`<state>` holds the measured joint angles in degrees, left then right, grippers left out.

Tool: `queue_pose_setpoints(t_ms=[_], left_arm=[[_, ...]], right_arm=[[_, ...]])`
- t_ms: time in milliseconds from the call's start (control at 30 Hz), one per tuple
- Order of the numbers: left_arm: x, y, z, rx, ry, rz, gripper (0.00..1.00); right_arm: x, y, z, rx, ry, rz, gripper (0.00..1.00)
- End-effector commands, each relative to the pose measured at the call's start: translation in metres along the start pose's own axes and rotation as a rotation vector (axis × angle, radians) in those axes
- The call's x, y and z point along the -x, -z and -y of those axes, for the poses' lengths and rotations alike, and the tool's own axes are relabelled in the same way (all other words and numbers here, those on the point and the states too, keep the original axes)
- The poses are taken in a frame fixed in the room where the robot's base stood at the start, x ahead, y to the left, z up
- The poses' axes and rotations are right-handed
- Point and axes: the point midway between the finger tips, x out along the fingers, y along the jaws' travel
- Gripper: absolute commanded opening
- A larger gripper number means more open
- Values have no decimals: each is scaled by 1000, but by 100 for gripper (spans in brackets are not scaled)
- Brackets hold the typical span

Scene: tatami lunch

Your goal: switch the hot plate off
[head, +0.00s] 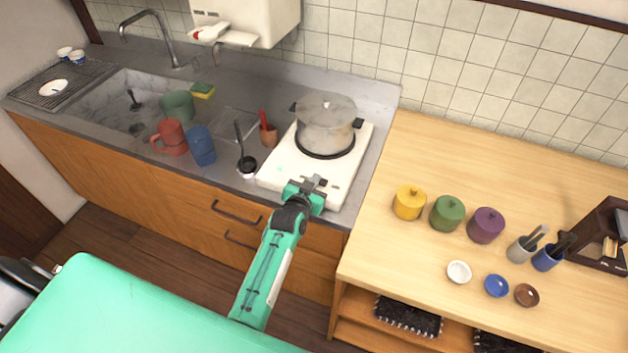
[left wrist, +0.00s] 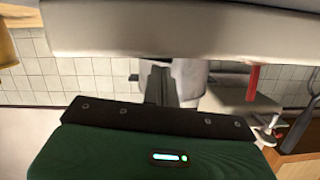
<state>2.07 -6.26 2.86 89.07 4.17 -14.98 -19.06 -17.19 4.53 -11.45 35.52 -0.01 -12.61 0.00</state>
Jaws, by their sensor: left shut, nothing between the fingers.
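The white hot plate (head: 292,168) stands on the grey counter and carries a lidded pot (head: 325,128). My left gripper (head: 317,182) is shut and empty at the hot plate's front edge, covering part of it. In the left wrist view, the closed fingers (left wrist: 160,84) point toward the pot (left wrist: 188,80), and a pale slab that looks like the hot plate (left wrist: 150,35) fills the top. I cannot tell whether the fingers touch it. No switch or knob shows clearly; the front is hidden from the head view. My right gripper is not in view.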

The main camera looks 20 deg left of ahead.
Motion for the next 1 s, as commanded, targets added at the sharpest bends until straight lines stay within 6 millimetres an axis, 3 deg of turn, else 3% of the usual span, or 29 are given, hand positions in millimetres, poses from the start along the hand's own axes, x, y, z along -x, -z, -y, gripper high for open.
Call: queue_pose_setpoints(t_ms=[167, 500, 1000], left_arm=[[-1, -5, 1, 35, -10, 1, 0], [-3, -14, 5, 287, -73, 4, 0], [-2, -11, 5, 301, -77, 12, 0]], right_arm=[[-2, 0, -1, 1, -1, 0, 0], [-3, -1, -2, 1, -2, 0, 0], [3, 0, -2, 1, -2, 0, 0]])
